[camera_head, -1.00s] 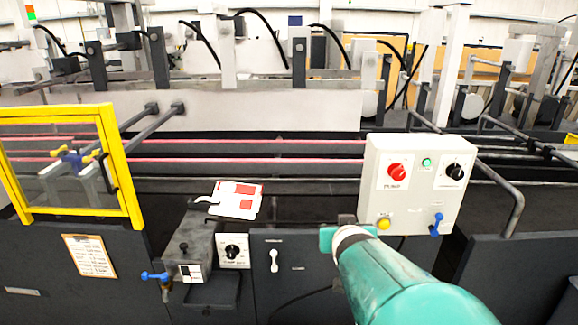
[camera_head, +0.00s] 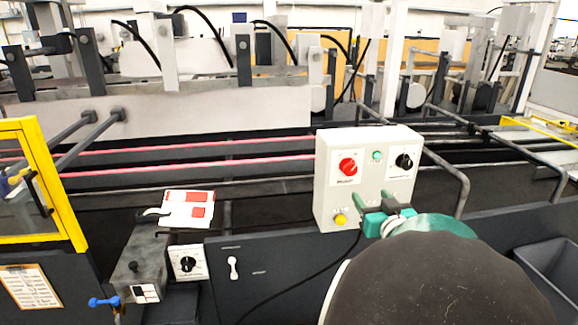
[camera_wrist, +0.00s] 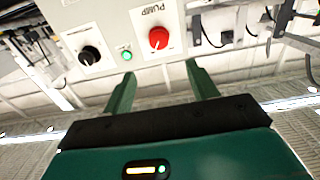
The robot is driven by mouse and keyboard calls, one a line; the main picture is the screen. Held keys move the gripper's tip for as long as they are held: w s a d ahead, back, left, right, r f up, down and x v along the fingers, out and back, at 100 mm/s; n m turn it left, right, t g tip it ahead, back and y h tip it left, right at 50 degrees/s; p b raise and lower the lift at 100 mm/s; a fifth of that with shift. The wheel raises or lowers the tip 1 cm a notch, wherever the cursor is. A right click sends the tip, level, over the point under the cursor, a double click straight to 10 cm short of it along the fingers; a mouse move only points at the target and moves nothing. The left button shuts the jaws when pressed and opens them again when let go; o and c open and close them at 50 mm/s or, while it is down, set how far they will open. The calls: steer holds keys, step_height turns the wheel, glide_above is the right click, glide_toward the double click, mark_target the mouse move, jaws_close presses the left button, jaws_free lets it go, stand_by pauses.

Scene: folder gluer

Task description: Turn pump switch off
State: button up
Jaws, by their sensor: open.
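A light grey control box (camera_head: 328,205) stands on the machine's front edge. Its red round knob (camera_head: 348,167) has a plate that reads PUMP, and the knob also shows in the wrist view (camera_wrist: 159,38). Beside it are a small green button (camera_head: 377,156) and a black knob (camera_head: 404,161). A yellow button (camera_head: 340,219) sits low on the box. My gripper (camera_head: 374,199) is open and empty in front of the box's lower part. In the wrist view the fingers (camera_wrist: 160,72) point toward the panel, with the red knob beyond the gap, apart from them.
Metal rails (camera_head: 455,170) run behind and right of the box. A yellow-framed guard (camera_head: 58,190) stands at the left. A white and red carton (camera_head: 187,210) lies left of the box. A dark bin (camera_head: 545,262) is at the lower right.

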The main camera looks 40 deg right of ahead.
mark_target(351, 169)
steer(key=x, duration=1.3)
steer(key=shift+w+d+r, duration=0.2)
steer(key=shift+d, duration=0.05)
steer(key=c, duration=1)
